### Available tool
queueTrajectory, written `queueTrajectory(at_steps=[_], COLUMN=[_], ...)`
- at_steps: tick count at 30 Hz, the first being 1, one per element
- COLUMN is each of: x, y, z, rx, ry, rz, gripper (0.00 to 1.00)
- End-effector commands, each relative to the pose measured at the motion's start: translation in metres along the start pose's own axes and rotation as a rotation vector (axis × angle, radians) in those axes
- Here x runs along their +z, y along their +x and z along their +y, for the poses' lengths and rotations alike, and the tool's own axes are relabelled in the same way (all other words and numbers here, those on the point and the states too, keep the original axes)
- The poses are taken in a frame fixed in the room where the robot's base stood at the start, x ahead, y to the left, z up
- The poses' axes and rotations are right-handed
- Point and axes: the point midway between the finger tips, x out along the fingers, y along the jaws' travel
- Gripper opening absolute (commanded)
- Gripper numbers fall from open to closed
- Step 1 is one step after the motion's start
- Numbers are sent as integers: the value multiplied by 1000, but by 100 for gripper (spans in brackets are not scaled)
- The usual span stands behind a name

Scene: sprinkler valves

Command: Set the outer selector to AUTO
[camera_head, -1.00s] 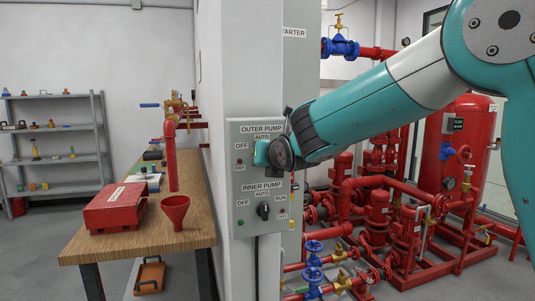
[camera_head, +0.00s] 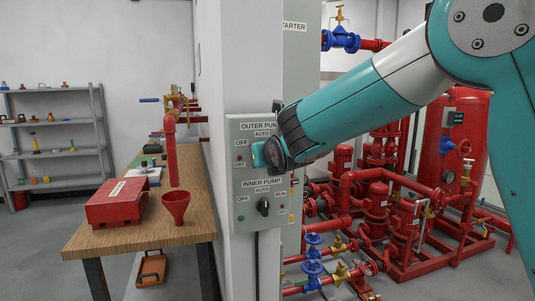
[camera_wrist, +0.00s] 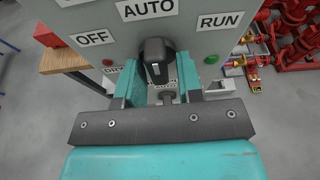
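The outer selector is a black knob (camera_wrist: 155,58) with a white mark, on the grey control panel. In the wrist view it stands roughly upright below the AUTO label (camera_wrist: 148,9), between the OFF label (camera_wrist: 93,39) and the RUN label (camera_wrist: 220,21). My gripper (camera_wrist: 160,84) has one teal finger on each side of the knob. I cannot tell whether both fingers press on it. In the head view, my gripper (camera_head: 262,154) is at the panel (camera_head: 239,206) under the OUTER PUMP label, and my wrist hides the outer knob.
The inner pump selector (camera_head: 264,207) sits just below on the same panel. A wooden table (camera_head: 128,234) with a red box (camera_head: 117,203) and a red funnel (camera_head: 175,206) stands to the left. Red pipes and pumps (camera_head: 377,203) fill the right side.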

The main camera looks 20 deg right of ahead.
Motion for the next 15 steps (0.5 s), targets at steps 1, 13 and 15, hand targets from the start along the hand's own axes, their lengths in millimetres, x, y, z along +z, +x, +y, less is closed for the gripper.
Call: queueTrajectory(at_steps=[1,13,15], x=[0,2,1], y=[0,-8,-16], z=[0,1,1], rx=[0,3,4], ry=[0,1,1], rz=[0,-2,-2], gripper=[46,48,48])
